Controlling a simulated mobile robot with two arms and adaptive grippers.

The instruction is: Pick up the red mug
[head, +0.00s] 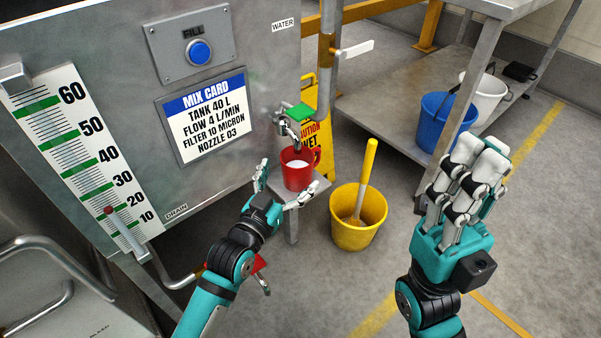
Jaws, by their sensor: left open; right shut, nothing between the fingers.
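The red mug (297,177) stands upright on a small grey shelf (291,208) under a tap (288,130) with a green handle. It looks whitish inside, and its handle points right. My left gripper (289,177) is open just in front of the mug, with one finger at its left and another at its lower right. Whether a finger touches the mug, I cannot tell. My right gripper (475,165) is shut and empty, raised over the floor at the right, far from the mug.
A yellow bucket (346,234) with a yellow-handled tool stands right of the shelf. A yellow caution sign (322,130) is behind the mug. The tank panel (120,40) is at the left. Blue (430,130) and white (487,100) buckets sit on a lower shelf at the back right.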

